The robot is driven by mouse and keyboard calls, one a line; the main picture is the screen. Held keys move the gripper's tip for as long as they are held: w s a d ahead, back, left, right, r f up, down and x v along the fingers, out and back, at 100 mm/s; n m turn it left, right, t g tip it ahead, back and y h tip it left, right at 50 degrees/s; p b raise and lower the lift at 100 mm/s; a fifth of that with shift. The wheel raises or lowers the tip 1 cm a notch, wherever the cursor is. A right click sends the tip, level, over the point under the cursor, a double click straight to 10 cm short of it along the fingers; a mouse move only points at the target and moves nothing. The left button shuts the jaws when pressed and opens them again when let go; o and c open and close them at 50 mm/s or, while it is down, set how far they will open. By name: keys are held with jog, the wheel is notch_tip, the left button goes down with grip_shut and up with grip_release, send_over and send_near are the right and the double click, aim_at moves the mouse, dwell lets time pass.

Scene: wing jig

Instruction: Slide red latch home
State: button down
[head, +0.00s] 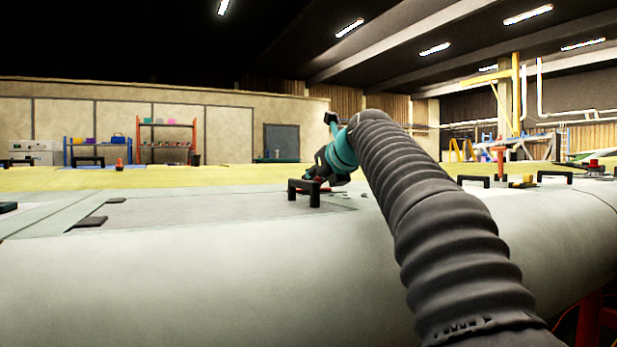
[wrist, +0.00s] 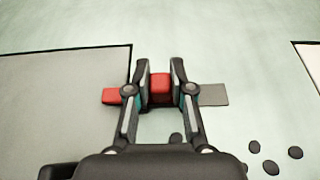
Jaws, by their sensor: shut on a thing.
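The red latch (wrist: 161,88) is in the middle of the wrist view, with its raised block between the fingers of my gripper (wrist: 161,84). My gripper is shut on this block. A red end of the latch shows left of the fingers, close to the edge of a grey panel. A flat grey strip (wrist: 213,95) shows right of the fingers, in line with the latch. In the head view my gripper (head: 313,184) is low over the wing surface behind a black handle, and only a small bit of red shows there.
The black handle (head: 304,193) stands on the wing skin close to my gripper. Several dark round spots (wrist: 270,167) lie at lower right in the wrist view. More black handles (head: 473,181) and a red post (head: 499,161) stand farther right. The pale front of the wing is clear.

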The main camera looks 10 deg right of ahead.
jog(key=shift+a+f, duration=0.1)
jog(key=shift+a, duration=0.1)
jog(key=c, duration=1)
grip_release()
jog(key=shift+s+a, duration=0.1)
jog(key=shift+a, duration=0.1)
jog(key=shift+d, duration=0.15)
notch_tip(320, 180, up, 4)
send_over(337, 199)
jog(key=shift+s+r, duration=0.35)
jog(key=shift+s, duration=0.25)
